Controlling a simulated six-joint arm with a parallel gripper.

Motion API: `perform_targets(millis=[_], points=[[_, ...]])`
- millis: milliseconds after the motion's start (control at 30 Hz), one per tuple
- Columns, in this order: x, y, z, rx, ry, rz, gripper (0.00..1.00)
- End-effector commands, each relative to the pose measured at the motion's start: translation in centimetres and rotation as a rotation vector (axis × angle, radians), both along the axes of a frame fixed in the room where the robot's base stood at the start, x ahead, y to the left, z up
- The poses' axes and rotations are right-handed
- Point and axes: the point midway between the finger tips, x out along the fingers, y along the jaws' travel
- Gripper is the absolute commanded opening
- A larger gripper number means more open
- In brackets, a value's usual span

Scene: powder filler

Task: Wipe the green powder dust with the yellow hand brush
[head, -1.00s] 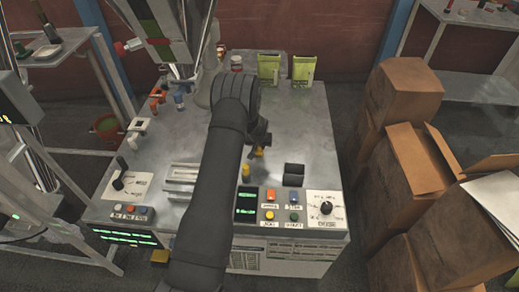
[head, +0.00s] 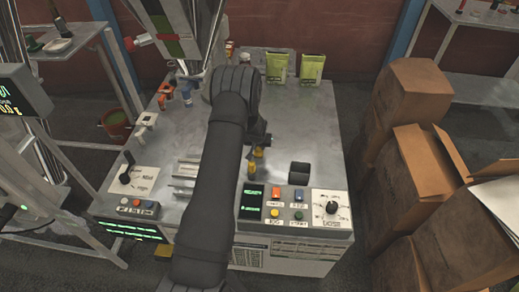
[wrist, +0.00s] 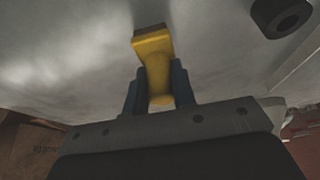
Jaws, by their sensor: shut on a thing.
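The yellow hand brush (wrist: 153,50) is held between the two dark fingers of my gripper (wrist: 158,90) in the wrist view, with its wide end pointing away from the gripper. In the head view my arm hides most of the gripper; only small yellow parts of the brush (head: 250,166) show beside the arm, over the metal top of the machine. I cannot make out green powder dust on the visible surface in either view.
The control panel (head: 290,207) lines the front edge. Two green pouches (head: 278,68) (head: 312,68) stand at the back. Cardboard boxes (head: 405,110) are stacked at the right. The right part of the metal top (head: 310,130) is clear.

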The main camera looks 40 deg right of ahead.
Motion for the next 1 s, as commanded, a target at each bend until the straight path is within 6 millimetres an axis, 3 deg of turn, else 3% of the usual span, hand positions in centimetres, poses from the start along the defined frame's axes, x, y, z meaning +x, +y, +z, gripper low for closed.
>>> perform_targets(millis=[233, 300, 1000], points=[[1.2, -1.2, 0.4, 0.000, 0.000, 0.000, 0.03], [1.3, -1.3, 2.1, -0.004, -0.004, 0.000, 0.03], [1.2, -1.2, 7.7, -0.001, -0.001, 0.000, 0.03]])
